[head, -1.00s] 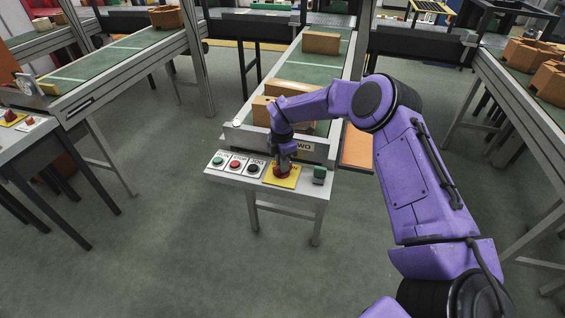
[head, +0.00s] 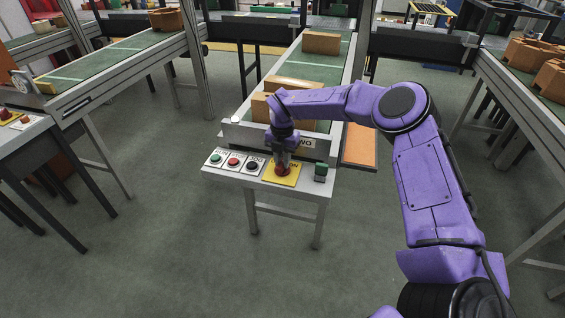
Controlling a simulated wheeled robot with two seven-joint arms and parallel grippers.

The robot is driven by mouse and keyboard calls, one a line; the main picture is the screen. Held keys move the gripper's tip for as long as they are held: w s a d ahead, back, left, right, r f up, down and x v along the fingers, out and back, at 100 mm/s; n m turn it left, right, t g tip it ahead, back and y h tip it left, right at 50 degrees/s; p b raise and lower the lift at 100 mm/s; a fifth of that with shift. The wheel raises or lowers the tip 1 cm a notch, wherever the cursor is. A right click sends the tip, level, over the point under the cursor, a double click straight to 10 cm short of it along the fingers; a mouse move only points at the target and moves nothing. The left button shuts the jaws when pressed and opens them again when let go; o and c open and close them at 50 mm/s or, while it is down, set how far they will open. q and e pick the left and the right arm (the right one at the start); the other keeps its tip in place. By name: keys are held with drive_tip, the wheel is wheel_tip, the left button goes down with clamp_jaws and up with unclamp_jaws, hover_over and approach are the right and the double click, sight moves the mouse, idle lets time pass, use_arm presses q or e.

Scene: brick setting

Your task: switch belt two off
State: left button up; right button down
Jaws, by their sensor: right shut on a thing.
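Belt two (head: 316,75) is the green conveyor running away in the middle of the head view, its end sign partly covered by my right arm. In front of its end stands a small grey control table (head: 225,173). On it are a green button (head: 216,158), a red button (head: 234,161), a black button (head: 253,165) and a red mushroom knob (head: 282,169) on a yellow plate (head: 294,177). My right gripper (head: 283,161) points down at the red knob and is shut on it. The fingertips are small and partly blurred. My left gripper is not in view.
Brown boxes (head: 321,42) sit on belt two. A dark green block-like switch (head: 320,172) stands at the table's right end. Other conveyors (head: 110,62) run at left and right. The grey floor in front is clear.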

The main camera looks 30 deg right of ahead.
drive_tip(key=n, duration=0.4)
drive_tip(key=shift+n, duration=0.3)
drive_tip(key=n, duration=0.5)
drive_tip(key=shift+n, duration=0.3)
drive_tip(key=c, duration=1)
unclamp_jaws()
drive_tip(key=shift+c, duration=0.2)
wheel_tip(320, 180, up, 11)
drive_tip(key=b, duration=0.1)
drive_tip(key=shift+f, duration=0.2)
